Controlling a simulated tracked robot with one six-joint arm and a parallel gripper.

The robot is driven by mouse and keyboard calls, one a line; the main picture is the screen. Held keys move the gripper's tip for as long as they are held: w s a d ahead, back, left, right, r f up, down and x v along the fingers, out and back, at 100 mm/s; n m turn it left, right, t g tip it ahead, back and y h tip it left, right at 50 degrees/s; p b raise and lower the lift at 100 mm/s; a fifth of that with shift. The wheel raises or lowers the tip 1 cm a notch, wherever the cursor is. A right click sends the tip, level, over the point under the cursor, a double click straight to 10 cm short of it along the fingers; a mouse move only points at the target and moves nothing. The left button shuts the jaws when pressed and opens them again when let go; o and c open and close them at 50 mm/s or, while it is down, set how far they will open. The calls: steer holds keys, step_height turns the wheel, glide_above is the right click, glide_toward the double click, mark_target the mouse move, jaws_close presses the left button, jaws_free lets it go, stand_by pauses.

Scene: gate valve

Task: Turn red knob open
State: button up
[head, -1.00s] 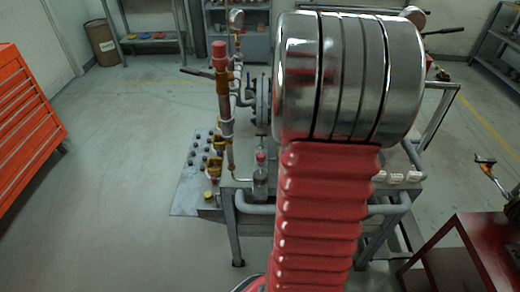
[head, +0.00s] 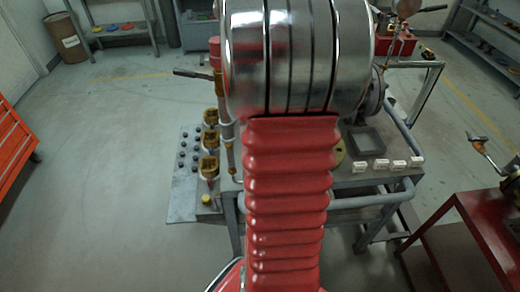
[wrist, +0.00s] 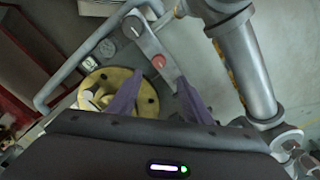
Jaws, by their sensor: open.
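A small round red knob (wrist: 159,61) shows in the wrist view, on a grey bar above a yellow disc. My gripper (wrist: 159,80) has two purple fingers spread apart with nothing between them. The knob lies just beyond the fingertips, between their lines and apart from them as far as I can tell. The left finger overlaps the yellow disc (wrist: 146,97) in the picture. In the head view my own arm covers the middle of the valve rig (head: 350,183), and neither the knob nor my fingers can be seen there.
A thick grey pipe (wrist: 243,62) runs close to the right of the fingers in the wrist view. In the head view, yellow-handled valves (head: 209,140) stand left of my arm. A red table (head: 475,235) is at the right, and an orange cabinet (head: 15,140) at the left.

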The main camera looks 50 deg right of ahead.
steer(key=shift+s, duration=0.15)
step_height(320, 180, down, 12)
steer(key=shift+d, duration=0.1)
stand_by(0.6)
steer(key=shift+c, duration=0.4)
steer(key=c, duration=1)
